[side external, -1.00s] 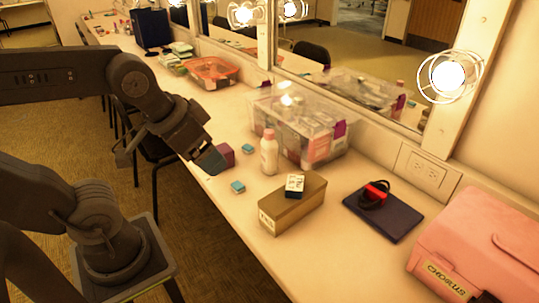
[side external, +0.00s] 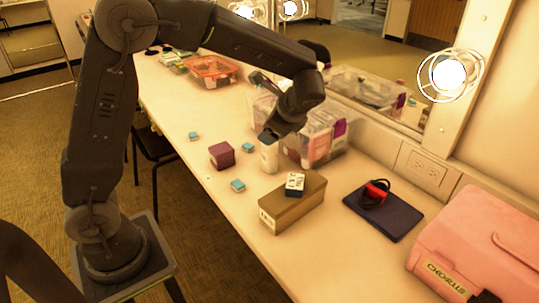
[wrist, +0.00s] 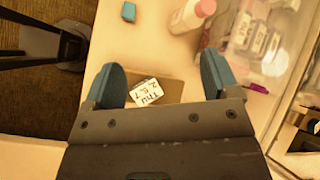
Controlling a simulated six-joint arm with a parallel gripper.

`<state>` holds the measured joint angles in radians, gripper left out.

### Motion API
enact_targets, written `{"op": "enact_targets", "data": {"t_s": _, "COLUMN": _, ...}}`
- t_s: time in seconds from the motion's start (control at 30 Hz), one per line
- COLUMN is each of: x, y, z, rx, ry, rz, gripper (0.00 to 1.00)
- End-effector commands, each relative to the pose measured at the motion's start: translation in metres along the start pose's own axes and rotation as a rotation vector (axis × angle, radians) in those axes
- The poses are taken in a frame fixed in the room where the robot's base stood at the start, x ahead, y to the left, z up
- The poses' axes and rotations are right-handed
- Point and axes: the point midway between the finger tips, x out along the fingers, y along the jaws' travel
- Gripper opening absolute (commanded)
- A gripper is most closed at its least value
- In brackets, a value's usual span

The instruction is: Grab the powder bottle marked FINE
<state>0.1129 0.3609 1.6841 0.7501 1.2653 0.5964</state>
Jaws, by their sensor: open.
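A white bottle (side external: 268,158) stands upright on the counter in front of a clear bin in the side view. My gripper (side external: 270,132) is at its top and covers the cap there; whether they touch I cannot tell. The wrist view shows a pale bottle (wrist: 187,16) with a pink cap beyond my fingertips, not between them. My gripper (wrist: 158,80) is open, with blue fingertips spread wide and no object held. I cannot read any marking on the bottle, so FINE is not confirmed.
A tan box (side external: 292,204) with a small labelled block (side external: 295,184) on top stands nearby. A clear bin (side external: 330,140) of bottles is close behind. A purple box (side external: 221,155) and small blue blocks (side external: 238,186) lie left. A dark notebook (side external: 383,212) and pink case (side external: 475,245) are right.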

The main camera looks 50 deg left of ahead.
Motion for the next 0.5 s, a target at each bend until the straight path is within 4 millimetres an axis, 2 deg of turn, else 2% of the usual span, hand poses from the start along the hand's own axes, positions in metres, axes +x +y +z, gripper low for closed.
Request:
{"op": "enact_targets", "data": {"t_s": 0.03, "x": 0.015, "y": -0.008, "z": -0.016, "rx": 0.078, "ry": -0.057, "rz": -0.013, "gripper": 0.82}}
{"op": "enact_targets", "data": {"t_s": 0.2, "x": 0.057, "y": -0.032, "z": -0.058, "rx": 0.316, "ry": -0.240, "rz": -0.066, "gripper": 0.82}}
{"op": "enact_targets", "data": {"t_s": 0.3, "x": 0.078, "y": -0.039, "z": -0.079, "rx": 0.428, "ry": -0.332, "rz": -0.090, "gripper": 0.82}}
{"op": "enact_targets", "data": {"t_s": 0.5, "x": 0.102, "y": -0.045, "z": -0.103, "rx": 0.554, "ry": -0.443, "rz": -0.116, "gripper": 0.82}}
